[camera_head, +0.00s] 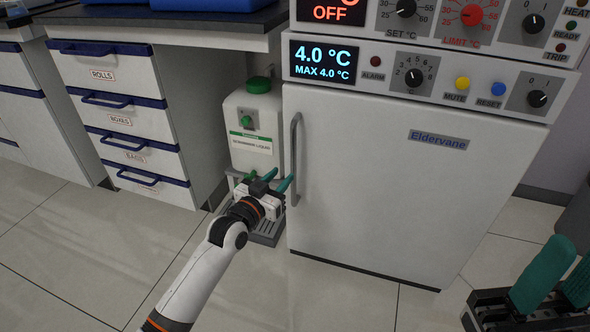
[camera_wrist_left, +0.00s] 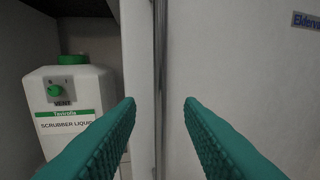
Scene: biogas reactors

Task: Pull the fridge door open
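The white fridge, labelled Eldervane, has its door (camera_head: 390,190) closed. Its grey vertical bar handle (camera_head: 295,150) runs along the door's left edge. My left gripper (camera_head: 279,178) is open near the lower part of the handle. In the left wrist view, the handle (camera_wrist_left: 160,50) stands upright between the two teal fingers (camera_wrist_left: 160,101), with space on both sides; how far ahead of the tips it is I cannot tell. My right gripper (camera_head: 568,280) is open and empty at the lower right of the head view, well away from the door.
A white scrubber liquid canister (camera_head: 249,128) with a green cap stands just left of the fridge; it also shows in the left wrist view (camera_wrist_left: 75,110). A drawer cabinet (camera_head: 122,120) with blue handles is further left. Open tiled floor (camera_head: 330,300) lies before the fridge.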

